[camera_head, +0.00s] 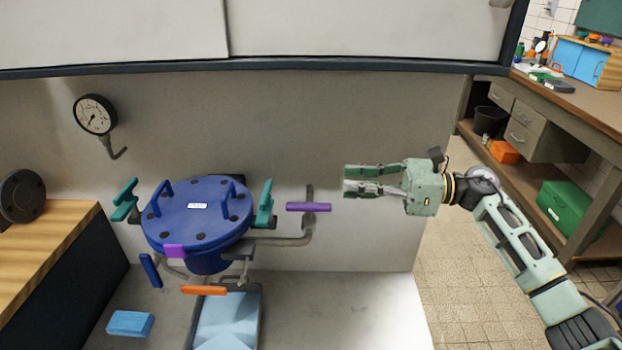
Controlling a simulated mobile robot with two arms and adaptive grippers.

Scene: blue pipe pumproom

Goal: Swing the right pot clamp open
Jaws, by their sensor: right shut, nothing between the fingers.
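The blue pot (190,240) has a round bolted lid with two blue handles and a white label. The right pot clamp (264,204) is a teal piece standing upright against the right edge of the lid. A matching teal left clamp (124,201) sits at the pot's left side and leans outward. My left gripper is not in view.
A purple valve handle (308,207) on a grey pipe stands between clamp and gripper. An orange handle (204,290) is below the pot, above a blue tray (226,318). A blue sponge-like block (131,323) lies front left. A gauge (95,114) is on the wall.

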